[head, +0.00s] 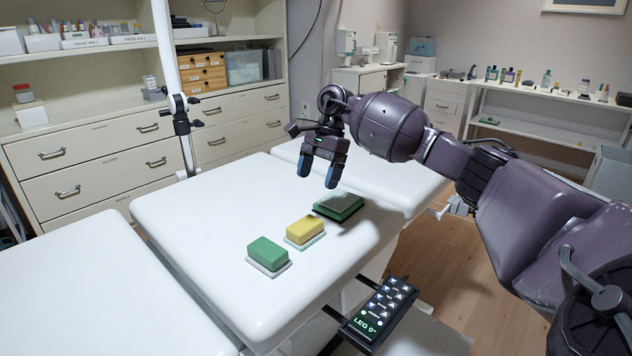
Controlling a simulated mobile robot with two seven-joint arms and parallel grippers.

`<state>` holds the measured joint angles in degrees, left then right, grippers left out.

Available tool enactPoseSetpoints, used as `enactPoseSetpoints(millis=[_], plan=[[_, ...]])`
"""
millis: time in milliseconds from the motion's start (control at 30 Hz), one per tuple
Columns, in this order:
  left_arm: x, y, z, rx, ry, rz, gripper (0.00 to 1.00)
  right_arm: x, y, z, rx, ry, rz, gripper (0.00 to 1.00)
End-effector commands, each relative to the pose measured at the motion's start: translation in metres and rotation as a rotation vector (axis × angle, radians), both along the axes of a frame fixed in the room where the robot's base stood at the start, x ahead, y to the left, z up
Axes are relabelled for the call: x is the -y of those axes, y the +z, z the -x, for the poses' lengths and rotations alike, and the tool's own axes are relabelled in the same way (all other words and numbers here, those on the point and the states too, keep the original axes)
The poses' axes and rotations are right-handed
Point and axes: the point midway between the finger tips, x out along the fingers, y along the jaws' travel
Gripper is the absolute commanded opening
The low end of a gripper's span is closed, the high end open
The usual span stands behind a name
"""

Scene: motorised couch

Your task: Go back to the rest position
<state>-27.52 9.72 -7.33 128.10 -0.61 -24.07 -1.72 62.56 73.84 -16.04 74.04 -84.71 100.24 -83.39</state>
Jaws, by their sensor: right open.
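My right gripper (319,178) is open, with nothing between its blue-tipped fingers. It hangs pointing down above the white couch (190,225), just behind a dark green block (339,206). A yellow block (305,229) on a pale pad lies in the middle of the row. A green block (267,251) on a pale pad lies nearest. My right arm comes in from the right side. My left gripper is not in view.
A control panel (379,311) reading "LEG 0°" sticks out at the couch's front right. Drawer cabinets (100,165) line the back left. A shelf with small bottles (545,92) stands at the right. The left couch section (90,290) is clear.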

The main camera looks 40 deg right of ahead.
Motion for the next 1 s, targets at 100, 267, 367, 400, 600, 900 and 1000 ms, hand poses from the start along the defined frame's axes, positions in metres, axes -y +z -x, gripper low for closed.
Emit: enactPoseSetpoints(millis=[100,267,367,400,600,900,1000], plan=[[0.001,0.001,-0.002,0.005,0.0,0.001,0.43,0.0,0.0,0.0,-0.001,0.0,0.0,0.78],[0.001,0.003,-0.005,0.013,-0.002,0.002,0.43,0.0,0.0,0.0,-0.001,0.0,0.0,0.78],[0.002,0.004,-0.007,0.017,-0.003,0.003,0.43,0.0,0.0,0.0,-0.001,0.0,0.0,0.78],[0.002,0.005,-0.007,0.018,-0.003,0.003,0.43,0.0,0.0,0.0,0.0,0.0,0.0,0.78],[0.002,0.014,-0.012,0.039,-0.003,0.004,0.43,0.0,0.017,0.001,0.021,0.0,-0.001,0.78],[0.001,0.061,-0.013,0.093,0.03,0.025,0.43,0.0,0.188,0.028,0.215,0.0,0.0,0.78],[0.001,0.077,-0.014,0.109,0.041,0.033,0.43,0.0,0.24,0.04,0.271,0.001,0.0,0.78]])
